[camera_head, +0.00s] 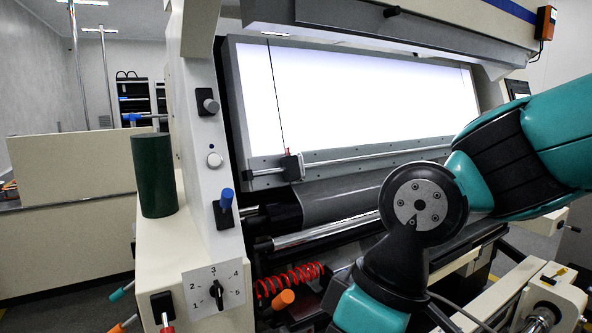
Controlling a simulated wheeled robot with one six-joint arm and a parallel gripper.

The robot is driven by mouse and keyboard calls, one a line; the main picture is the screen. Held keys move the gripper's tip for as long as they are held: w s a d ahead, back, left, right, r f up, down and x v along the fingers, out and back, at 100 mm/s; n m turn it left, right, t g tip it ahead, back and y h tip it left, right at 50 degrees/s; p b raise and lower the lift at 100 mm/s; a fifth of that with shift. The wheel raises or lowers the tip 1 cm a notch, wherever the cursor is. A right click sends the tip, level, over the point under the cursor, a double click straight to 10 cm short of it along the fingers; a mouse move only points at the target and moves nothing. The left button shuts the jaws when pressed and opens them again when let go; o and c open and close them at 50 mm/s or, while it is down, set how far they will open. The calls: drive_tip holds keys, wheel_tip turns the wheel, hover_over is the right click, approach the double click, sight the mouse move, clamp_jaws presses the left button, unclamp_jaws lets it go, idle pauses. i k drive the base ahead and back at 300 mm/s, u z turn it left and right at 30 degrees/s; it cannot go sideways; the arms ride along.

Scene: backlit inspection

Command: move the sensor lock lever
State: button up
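A small dark carriage (292,168) with a pale front sits on the rail below the bright panel, near its left end. A small red piece (289,152) stands up from its top; it may be the sensor lock lever, but no label confirms it. A thin dark rod rises from the carriage across the panel. A blue-handled lever (226,199) sits on the machine's left side panel, its handle pointing up. My teal and black arm comes in from the right and bends down past the bottom edge. My gripper is out of the picture.
A numbered rotary dial (216,291), a red-handled lever (166,318) and an orange handle (283,299) are low on the left. A red coiled hose (290,280) hangs beside them. A dark green cylinder (154,175) stands on the left ledge. Rollers (325,232) run below the panel.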

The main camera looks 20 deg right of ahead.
sight(227, 195)
drive_tip(key=k, duration=1.3)
drive_tip(key=u, duration=0.7)
drive_tip(key=i, duration=1.3)
drive_tip(key=z, duration=0.3)
drive_tip(key=i, duration=0.7)
drive_tip(key=z, duration=0.6)
